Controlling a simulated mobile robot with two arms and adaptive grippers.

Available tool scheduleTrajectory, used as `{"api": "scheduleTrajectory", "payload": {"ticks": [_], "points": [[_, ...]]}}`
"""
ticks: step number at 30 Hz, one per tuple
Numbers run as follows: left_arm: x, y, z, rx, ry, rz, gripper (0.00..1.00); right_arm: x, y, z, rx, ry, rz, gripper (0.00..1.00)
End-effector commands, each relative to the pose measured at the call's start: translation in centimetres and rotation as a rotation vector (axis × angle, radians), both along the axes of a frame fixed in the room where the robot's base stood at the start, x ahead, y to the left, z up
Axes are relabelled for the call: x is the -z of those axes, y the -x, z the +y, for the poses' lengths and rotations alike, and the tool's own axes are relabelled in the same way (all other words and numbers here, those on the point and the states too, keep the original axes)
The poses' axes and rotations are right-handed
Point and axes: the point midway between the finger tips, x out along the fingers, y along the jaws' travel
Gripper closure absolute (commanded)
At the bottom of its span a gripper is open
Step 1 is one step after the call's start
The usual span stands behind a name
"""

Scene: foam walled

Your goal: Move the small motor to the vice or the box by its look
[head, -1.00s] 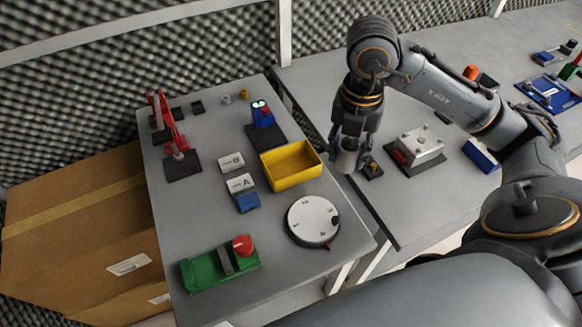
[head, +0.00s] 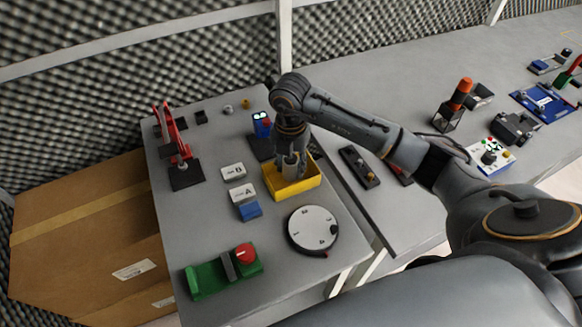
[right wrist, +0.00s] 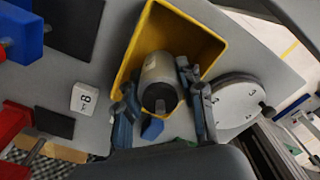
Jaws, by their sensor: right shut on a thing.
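The small motor (right wrist: 160,78) is a silver-grey cylinder with a dark end, seen between the fingers in the right wrist view. My right gripper (head: 291,172) is shut on it, pointing down over the yellow box (head: 309,183). In the right wrist view the motor shows against the box's inside (right wrist: 190,28). I cannot tell whether it touches the box floor. In the head view the fingers and the box wall partly hide it. My left gripper is not in view.
A round white dial (head: 313,229) is in front. A green fixture with a red knob (head: 225,270) is near the front edge, a red clamp (head: 178,140) at back left.

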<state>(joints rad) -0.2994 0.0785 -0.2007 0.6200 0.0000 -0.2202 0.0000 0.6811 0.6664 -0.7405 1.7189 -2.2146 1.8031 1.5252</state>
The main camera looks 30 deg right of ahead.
Motion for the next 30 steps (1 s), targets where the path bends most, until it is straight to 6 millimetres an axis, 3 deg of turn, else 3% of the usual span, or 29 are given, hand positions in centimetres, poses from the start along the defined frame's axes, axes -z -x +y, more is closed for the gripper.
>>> {"api": "scheduleTrajectory", "payload": {"ticks": [4,14,15,18,30], "points": [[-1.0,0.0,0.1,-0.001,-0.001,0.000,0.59,1.7,0.1,0.0,0.001,0.000,0.003,1.00],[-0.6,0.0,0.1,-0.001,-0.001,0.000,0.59,2.3,0.1,-0.1,0.000,0.001,0.000,1.00],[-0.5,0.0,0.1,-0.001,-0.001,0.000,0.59,2.4,0.1,-0.1,0.001,0.001,0.001,0.59],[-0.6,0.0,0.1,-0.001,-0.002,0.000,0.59,2.3,0.1,-0.1,0.001,0.001,0.001,0.39],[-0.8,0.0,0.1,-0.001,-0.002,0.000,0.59,1.7,0.1,-0.1,0.000,0.001,-0.001,0.39]]}}
